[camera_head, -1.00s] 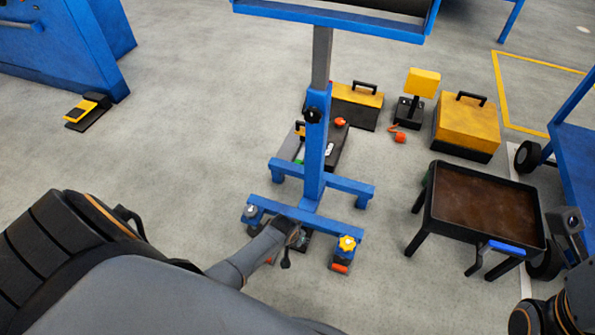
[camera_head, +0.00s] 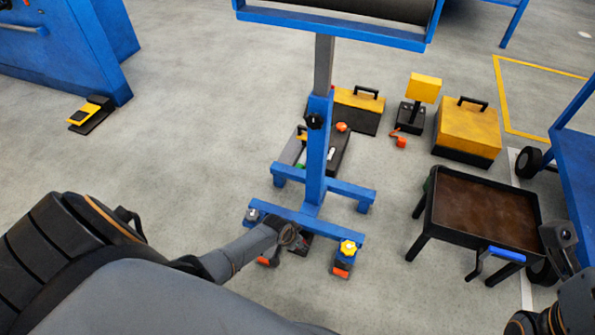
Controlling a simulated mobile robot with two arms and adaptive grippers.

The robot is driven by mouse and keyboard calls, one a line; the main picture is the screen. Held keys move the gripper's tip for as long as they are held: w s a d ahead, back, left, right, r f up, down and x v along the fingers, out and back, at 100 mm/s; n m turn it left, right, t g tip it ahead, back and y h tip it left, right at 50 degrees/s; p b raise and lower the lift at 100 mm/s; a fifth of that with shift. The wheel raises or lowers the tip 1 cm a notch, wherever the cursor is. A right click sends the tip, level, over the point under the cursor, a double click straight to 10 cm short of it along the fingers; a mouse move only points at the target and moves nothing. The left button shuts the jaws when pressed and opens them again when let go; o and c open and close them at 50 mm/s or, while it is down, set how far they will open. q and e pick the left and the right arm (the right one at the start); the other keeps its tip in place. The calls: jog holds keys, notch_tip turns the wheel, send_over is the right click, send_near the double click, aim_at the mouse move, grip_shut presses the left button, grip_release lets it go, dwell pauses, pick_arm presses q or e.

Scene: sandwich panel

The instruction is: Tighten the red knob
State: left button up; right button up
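A blue roller stand (camera_head: 316,165) stands upright in the middle on an H-shaped base. A yellow knob (camera_head: 348,247) tops the right front foot, which has a red-orange lower part (camera_head: 341,272). A grey knob (camera_head: 252,214) sits on the left front foot, and another red-orange part (camera_head: 265,262) shows low beside my arm. My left gripper (camera_head: 292,240) is at the front crossbar between these feet. Its fingers are too small and dark to tell open from shut.
A dark open toolbox (camera_head: 346,148) with a red item (camera_head: 342,127) lies behind the stand. Yellow toolboxes (camera_head: 468,127) stand farther back. A black-legged tray table (camera_head: 486,204) is at the right, beside a blue cart (camera_head: 579,165). The left floor is mostly clear.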

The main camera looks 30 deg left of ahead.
pick_arm(q)
jog(key=o, duration=1.2)
jog(key=shift+f, duration=0.1)
jog(key=shift+c, duration=0.2)
jog(key=v, duration=1.2)
jog(key=shift+w, duration=0.1)
